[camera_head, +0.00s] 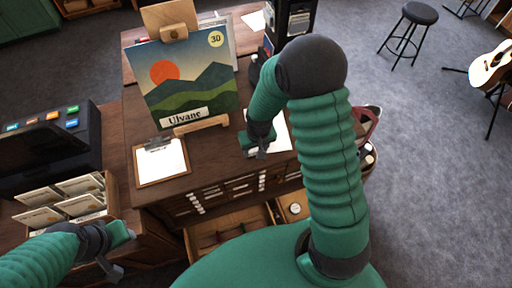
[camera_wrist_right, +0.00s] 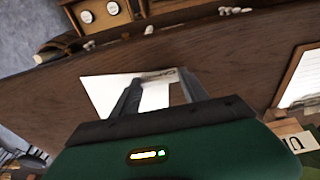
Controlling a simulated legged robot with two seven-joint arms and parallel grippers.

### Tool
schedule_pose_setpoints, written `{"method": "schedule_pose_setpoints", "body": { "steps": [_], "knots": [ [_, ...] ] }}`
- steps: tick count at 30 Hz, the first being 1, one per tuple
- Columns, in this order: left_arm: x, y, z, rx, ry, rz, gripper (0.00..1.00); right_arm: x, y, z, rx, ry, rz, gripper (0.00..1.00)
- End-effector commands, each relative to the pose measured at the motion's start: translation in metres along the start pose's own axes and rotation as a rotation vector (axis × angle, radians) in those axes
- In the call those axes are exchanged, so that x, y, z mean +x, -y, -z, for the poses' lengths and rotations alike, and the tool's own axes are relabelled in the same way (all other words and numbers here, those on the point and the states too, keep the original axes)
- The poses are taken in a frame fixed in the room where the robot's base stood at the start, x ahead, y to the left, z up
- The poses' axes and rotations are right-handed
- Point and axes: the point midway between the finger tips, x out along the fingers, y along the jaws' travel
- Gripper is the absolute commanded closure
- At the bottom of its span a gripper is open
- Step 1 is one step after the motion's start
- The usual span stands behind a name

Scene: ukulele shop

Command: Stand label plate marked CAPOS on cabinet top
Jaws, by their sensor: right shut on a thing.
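The cabinet (camera_head: 138,110) has a dark brown wooden top, which also runs across the right wrist view (camera_wrist_right: 235,60). My right gripper (camera_head: 262,152) is low over the right part of this top, beside a white sheet (camera_head: 281,138). In the right wrist view its two fingers (camera_wrist_right: 160,90) are shut on the label plate (camera_wrist_right: 160,75), a thin pale plate with dark letters, only partly readable. The white sheet (camera_wrist_right: 100,92) lies behind the fingers. I cannot tell whether the plate touches the top. My left gripper (camera_head: 117,250) is at lower left, its jaws unclear.
A sunset songbook (camera_head: 190,85) stands on an easel on the cabinet. A clipboard (camera_head: 161,162) lies in front of it. Drawers (camera_head: 225,235) stand open below. A card box (camera_head: 65,205) and a dark register (camera_head: 45,145) are at left.

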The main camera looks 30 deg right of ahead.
Motion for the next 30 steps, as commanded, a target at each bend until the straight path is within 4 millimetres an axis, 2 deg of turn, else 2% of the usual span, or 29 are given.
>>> {"method": "schedule_pose_setpoints", "body": {
  "steps": [13, 14, 19, 30],
  "knots": [
    [0.0055, 0.0, -0.0013, 0.0, 0.0, 0.0, 0.64, 0.0077, -0.0006, -0.0006, 0.0, 0.0, 0.0, 0.87],
    [0.0053, 0.0, -0.0013, 0.0, 0.0, 0.0, 0.64, 0.0076, -0.0006, -0.0006, 0.0, 0.0, 0.0, 0.47],
    [0.0048, 0.0, -0.0012, 0.0, 0.0, 0.0, 0.64, 0.007, -0.0006, -0.0007, 0.0, 0.0, 0.0, 0.25],
    [0.0061, 0.0001, -0.0015, 0.0, 0.0, 0.0, 0.64, 0.0035, -0.0006, -0.0001, 0.0, -0.001, 0.0, 0.23]
  ]
}}
